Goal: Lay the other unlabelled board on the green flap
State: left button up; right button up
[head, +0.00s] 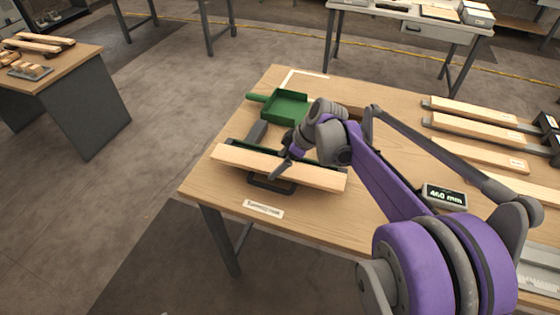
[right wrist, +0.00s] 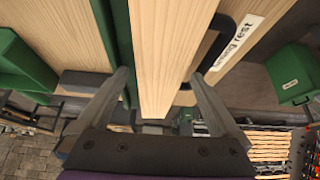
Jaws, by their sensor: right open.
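A plain pale board (head: 230,161) lies at the front left of the wooden table, across a dark support, with no label visible on it. My right gripper (head: 281,166) is over the middle of this board. In the right wrist view its fingers (right wrist: 160,82) are apart, one on each side of the board (right wrist: 170,45). A green strip (right wrist: 117,35) runs along the board's left side there; I cannot tell whether this is the flap. A green tray-like piece (head: 285,106) stands behind the board. My left gripper is not in view.
Several pale boards (head: 470,128) lie at the table's right, some with small labels. A display reading 460 mm (head: 445,196) stands nearer. A dark handle (head: 271,186) is in front of the board. A side table (head: 75,62) at left holds more wood pieces.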

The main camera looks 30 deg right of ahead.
jog(key=shift+r, duration=0.1)
jog(key=shift+r, duration=0.3)
jog(key=p+v, duration=0.1)
jog(key=v, duration=1.1)
jog(key=s+a+f+m+h, duration=0.4)
jog(key=s+a+f+m, duration=0.4)
jog(key=s+a+f, duration=0.6)
jog(key=s+f, duration=0.1)
jog(key=s, duration=0.2)
jog(key=shift+s+a+m+t, duration=0.2)
jog(key=shift+s+m+t, duration=0.1)
jog(key=shift+t, duration=0.1)
jog(key=shift+w, duration=0.1)
